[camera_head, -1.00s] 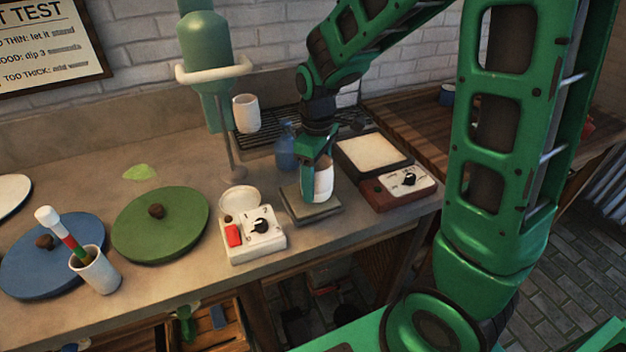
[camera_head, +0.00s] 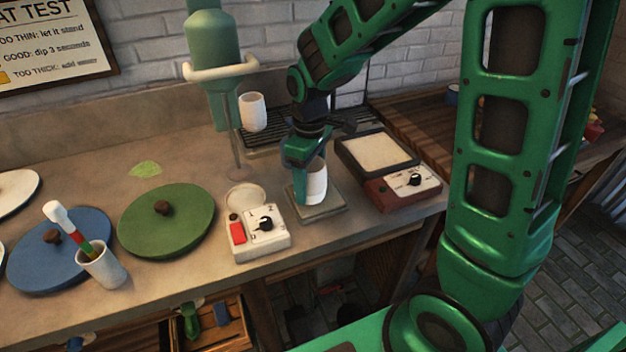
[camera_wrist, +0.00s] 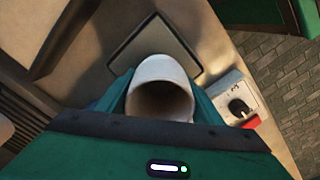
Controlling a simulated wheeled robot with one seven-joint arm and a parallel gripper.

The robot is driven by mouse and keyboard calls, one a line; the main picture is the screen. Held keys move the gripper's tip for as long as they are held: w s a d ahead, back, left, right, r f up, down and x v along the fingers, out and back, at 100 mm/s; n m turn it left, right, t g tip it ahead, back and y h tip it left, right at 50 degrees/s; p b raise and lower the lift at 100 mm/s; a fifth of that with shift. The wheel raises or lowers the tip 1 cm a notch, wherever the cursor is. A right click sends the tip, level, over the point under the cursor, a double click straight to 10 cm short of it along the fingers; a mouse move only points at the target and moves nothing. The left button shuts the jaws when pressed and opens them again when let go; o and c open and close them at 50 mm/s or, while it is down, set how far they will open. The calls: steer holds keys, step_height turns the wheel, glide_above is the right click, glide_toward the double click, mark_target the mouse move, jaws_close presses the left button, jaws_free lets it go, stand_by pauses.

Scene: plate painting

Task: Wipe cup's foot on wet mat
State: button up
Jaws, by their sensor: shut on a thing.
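A white cup (camera_head: 317,183) is upright in my gripper (camera_head: 306,172), which is shut on its sides. The cup is over the grey square mat (camera_head: 331,208) on the counter; I cannot tell whether its foot touches the mat. In the wrist view I look down into the cup's open mouth (camera_wrist: 160,95), with a green finger at either side. The mat (camera_wrist: 150,42) shows behind the cup there. The cup's foot is hidden in the wrist view.
A white box with a dial and red switch (camera_head: 258,238) stands left of the mat. A brown-based device with a pale plate (camera_head: 376,153) is at right. Green (camera_head: 190,215) and blue (camera_head: 50,262) lids and another white cup (camera_head: 252,112) lie further left and back.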

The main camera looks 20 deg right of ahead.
steer(key=shift+s+a+f, duration=0.1)
steer(key=shift+a, duration=0.1)
steer(key=shift+c, duration=0.7)
steer(key=shift+d, duration=0.1)
steer(key=shift+d, duration=1.65)
steer(key=shift+a, duration=0.25)
steer(key=shift+a, duration=1.5)
steer(key=shift+c, duration=0.6)
